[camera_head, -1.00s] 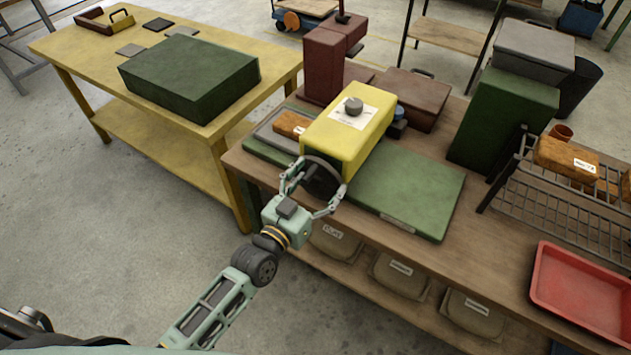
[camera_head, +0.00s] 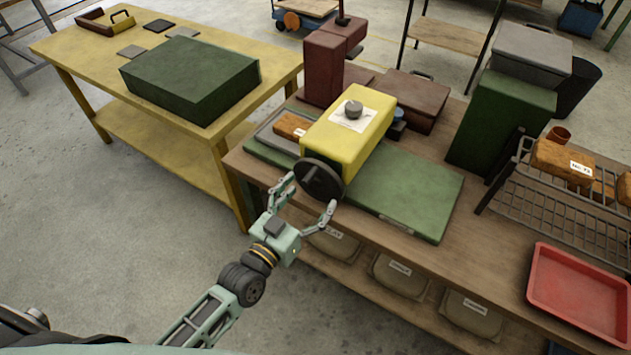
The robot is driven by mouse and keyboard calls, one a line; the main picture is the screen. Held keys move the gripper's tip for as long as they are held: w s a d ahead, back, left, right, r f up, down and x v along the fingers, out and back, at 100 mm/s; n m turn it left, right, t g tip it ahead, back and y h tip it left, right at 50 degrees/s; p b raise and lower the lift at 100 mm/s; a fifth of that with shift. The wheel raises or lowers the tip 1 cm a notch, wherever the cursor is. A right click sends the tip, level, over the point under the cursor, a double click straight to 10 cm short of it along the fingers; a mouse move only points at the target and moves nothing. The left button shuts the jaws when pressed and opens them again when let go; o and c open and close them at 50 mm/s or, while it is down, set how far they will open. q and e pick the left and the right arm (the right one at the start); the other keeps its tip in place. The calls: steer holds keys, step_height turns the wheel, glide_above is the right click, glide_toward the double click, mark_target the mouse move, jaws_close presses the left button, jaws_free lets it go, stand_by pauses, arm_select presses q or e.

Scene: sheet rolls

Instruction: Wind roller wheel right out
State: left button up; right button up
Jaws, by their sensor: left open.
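The roller machine is a yellow box (camera_head: 345,133) with a white label and a grey knob (camera_head: 353,109) on top. It stands on a green base plate (camera_head: 415,190) on the wooden workbench. A dark round wheel (camera_head: 318,180) with a small handle sits on its front end, facing me. My left gripper (camera_head: 304,196) is open just in front of and below the wheel. Its fingers are spread to either side of the wheel's lower part; I cannot tell whether they touch it. My right gripper is not in view.
A dark red column machine (camera_head: 323,66) and a brown box (camera_head: 414,97) stand behind. To the right are a dark green cabinet (camera_head: 500,120), a wire rack (camera_head: 550,200) and a red tray (camera_head: 580,289). A yellow table (camera_head: 75,53) is at the left. The floor before the bench is clear.

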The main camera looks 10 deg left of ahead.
arm_select(q)
steer(key=p+v, duration=0.1)
steer(key=v, duration=0.3)
steer(key=shift+s+a, duration=0.15)
steer(key=shift+s, duration=0.2)
